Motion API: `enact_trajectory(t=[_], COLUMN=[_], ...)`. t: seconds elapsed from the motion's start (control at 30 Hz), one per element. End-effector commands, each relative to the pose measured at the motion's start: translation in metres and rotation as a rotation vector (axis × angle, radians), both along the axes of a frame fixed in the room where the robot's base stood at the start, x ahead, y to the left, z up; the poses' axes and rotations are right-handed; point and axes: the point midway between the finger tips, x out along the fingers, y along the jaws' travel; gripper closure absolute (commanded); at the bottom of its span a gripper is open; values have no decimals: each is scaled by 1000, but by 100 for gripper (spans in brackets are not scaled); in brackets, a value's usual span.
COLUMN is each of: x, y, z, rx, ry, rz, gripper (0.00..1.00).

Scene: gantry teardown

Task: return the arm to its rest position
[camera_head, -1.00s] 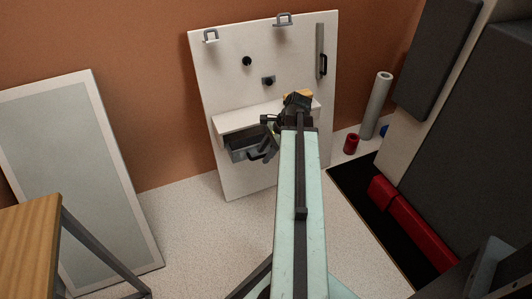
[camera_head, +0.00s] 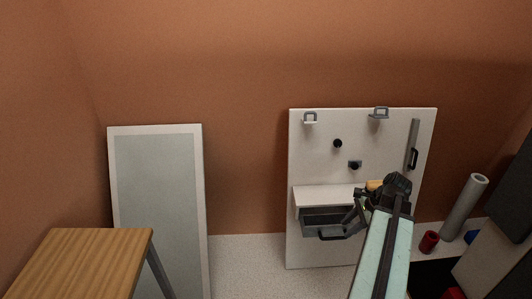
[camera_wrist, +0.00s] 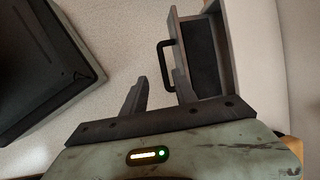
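My arm (camera_head: 385,250) reaches out towards a white panel board (camera_head: 310,155), and it does not look folded in. My gripper (camera_head: 352,220) is at the arm's far end, in front of the board's grey drawer (camera_head: 320,222). The drawer is pulled out below a white shelf (camera_head: 320,195). In the wrist view my gripper (camera_wrist: 160,82) has its two fingers apart with nothing between them. The drawer (camera_wrist: 205,60) and its black handle (camera_wrist: 162,52) lie just beyond the fingers. I cannot tell whether the right finger touches the drawer.
A wooden table (camera_head: 90,262) stands at the front left. A framed pale panel (camera_head: 160,180) leans on the wall. A red cup (camera_head: 429,241) and a pale roll (camera_head: 464,206) stand at the right. A yellow object (camera_head: 374,185) shows on the shelf. Pale floor (camera_head: 245,260) is clear between the panels.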

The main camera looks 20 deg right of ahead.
Motion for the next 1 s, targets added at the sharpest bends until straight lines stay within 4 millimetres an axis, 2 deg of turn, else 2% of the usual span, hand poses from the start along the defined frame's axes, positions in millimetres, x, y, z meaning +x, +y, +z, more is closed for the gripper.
enact_trajectory(t=[0.07,0.17,0.27,0.3,0.4,0.5,0.6,0.7,0.8,0.87,1.0], x=[5,32,75,90,114,125,127,125,120,116,114], y=[5,38,104,138,214,276,324,364,396,406,385], z=[0,0,0,-1,-5,-9,-13,-16,-19,-21,-22], rx=[0,1,-1,-7,-45,-105,-168,-235,-314,-375,-481], ry=[-1,-1,2,7,26,29,21,6,-14,-26,-38], rz=[12,88,231,299,473,669,862,1058,1281,1438,1713], gripper=[66,66,66,66,66,66,66,66,66,66,66])
